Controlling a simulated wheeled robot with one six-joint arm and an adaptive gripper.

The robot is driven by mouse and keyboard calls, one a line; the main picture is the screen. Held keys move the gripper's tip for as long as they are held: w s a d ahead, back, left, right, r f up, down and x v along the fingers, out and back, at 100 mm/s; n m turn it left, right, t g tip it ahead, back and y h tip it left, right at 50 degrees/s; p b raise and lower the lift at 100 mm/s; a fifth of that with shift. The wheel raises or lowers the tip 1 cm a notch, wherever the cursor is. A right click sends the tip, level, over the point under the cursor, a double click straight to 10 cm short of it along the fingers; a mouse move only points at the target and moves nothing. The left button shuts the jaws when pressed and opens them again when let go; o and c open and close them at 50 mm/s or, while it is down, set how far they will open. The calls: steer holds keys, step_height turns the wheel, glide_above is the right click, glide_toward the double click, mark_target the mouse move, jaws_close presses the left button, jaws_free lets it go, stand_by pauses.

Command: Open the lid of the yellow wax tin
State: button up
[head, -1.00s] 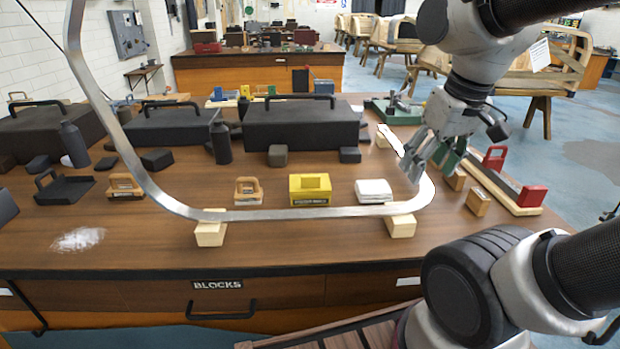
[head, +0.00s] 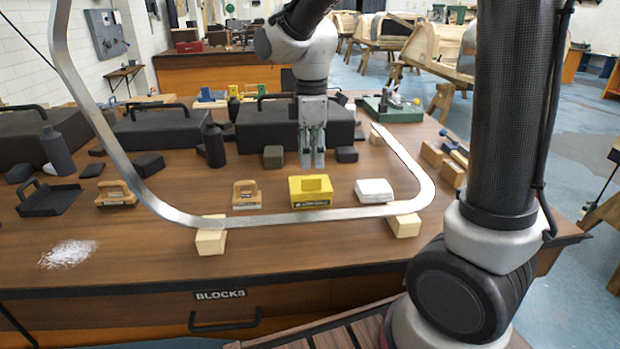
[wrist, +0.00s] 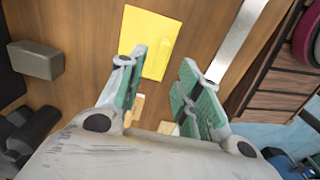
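The yellow wax tin (head: 310,191) sits on the wooden table, just behind the metal strip, with a dark label on its front and a raised yellow piece on top. Its lid looks closed. In the wrist view the tin (wrist: 150,42) shows from above as a yellow rectangle, beyond the fingertips. My gripper (head: 312,162) points down above the table behind the tin, apart from it. The wrist view shows its green-padded fingers (wrist: 164,78) spread with a gap between them. It is open and empty.
A curved metal strip (head: 290,217) on wooden blocks (head: 211,236) runs in front of the tin. A wooden block with a handle (head: 246,195) stands left, a white stack (head: 374,191) right. Dark blocks (head: 273,156) and a large black case (head: 262,126) stand behind.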

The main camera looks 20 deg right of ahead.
mark_target(311, 177)
step_height(311, 177, down, 7)
steer(key=shift+r, duration=0.15)
steer(key=shift+c, duration=0.2)
jaws_close()
